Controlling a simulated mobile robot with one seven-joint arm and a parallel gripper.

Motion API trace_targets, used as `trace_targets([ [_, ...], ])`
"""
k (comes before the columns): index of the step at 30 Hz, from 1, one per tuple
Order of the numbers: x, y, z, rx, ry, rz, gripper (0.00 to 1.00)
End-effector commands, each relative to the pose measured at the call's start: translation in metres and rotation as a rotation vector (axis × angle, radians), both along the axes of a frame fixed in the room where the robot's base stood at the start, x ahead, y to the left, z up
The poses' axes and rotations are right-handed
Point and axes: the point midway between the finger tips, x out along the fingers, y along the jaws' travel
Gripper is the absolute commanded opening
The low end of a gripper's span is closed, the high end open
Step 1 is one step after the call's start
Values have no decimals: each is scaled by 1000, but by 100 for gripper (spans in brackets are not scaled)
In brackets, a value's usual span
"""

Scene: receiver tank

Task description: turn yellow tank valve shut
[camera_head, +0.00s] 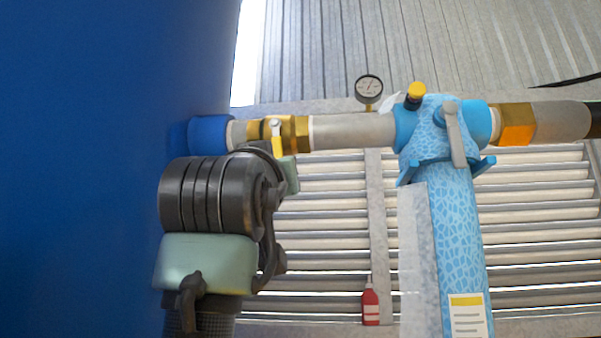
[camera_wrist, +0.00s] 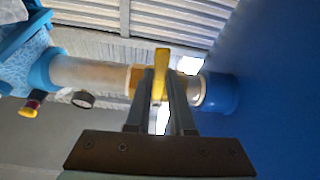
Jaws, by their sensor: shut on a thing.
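The yellow valve handle (camera_head: 278,145) sits on a brass valve body (camera_head: 295,132) in the pipe beside the blue tank (camera_head: 100,170). In the wrist view the yellow handle (camera_wrist: 161,75) stands between my two fingers, roughly across the pipe as that picture shows it. My gripper (camera_wrist: 160,90) is shut on the handle. In the head view my arm's wrist covers the area just below the valve, and the fingers are mostly hidden there.
A pale pipe (camera_head: 352,131) runs right to a light-blue patterned filter (camera_head: 458,230) with a grey lever (camera_head: 454,133). A pressure gauge (camera_head: 368,88) stands above the pipe. A red bottle (camera_head: 370,303) stands lower down, before the slatted wall.

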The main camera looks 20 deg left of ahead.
Motion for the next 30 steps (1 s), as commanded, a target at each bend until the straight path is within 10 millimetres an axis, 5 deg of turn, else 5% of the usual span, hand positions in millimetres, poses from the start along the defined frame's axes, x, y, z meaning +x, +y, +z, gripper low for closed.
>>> trace_targets([
  [24,-2,11,-3,116,40,2,0],
  [25,-2,11,-2,116,40,2,24],
  [30,-2,11,-2,115,37,2,51],
])
